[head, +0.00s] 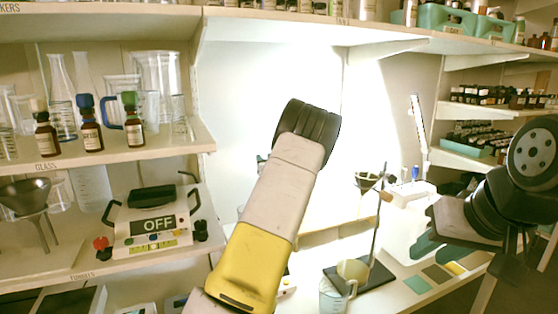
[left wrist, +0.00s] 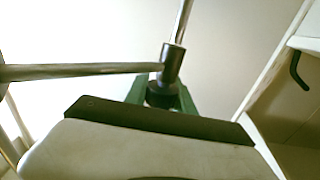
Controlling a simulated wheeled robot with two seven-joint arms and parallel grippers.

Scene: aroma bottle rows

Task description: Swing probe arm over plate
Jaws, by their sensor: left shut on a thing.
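My left arm rises through the middle of the head view and hides its own gripper there. In the left wrist view the green fingers of my left gripper (left wrist: 164,97) are shut around the dark collar of the probe arm (left wrist: 172,62). A thin metal rod (left wrist: 80,71) runs left from this collar, and another rod rises above it. The plate cannot be made out for certain; my left arm covers part of the bench. My right gripper (head: 440,248) shows dark green fingers low at the right of the head view, apart from the stand; its opening is unclear.
A black-based stand (head: 372,275) with a tall rod and a beaker (head: 336,294) are on the bench. A device reading OFF (head: 152,224) sits on the left shelf, below brown bottles (head: 90,130) and glassware. Shelf edges flank the bright middle.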

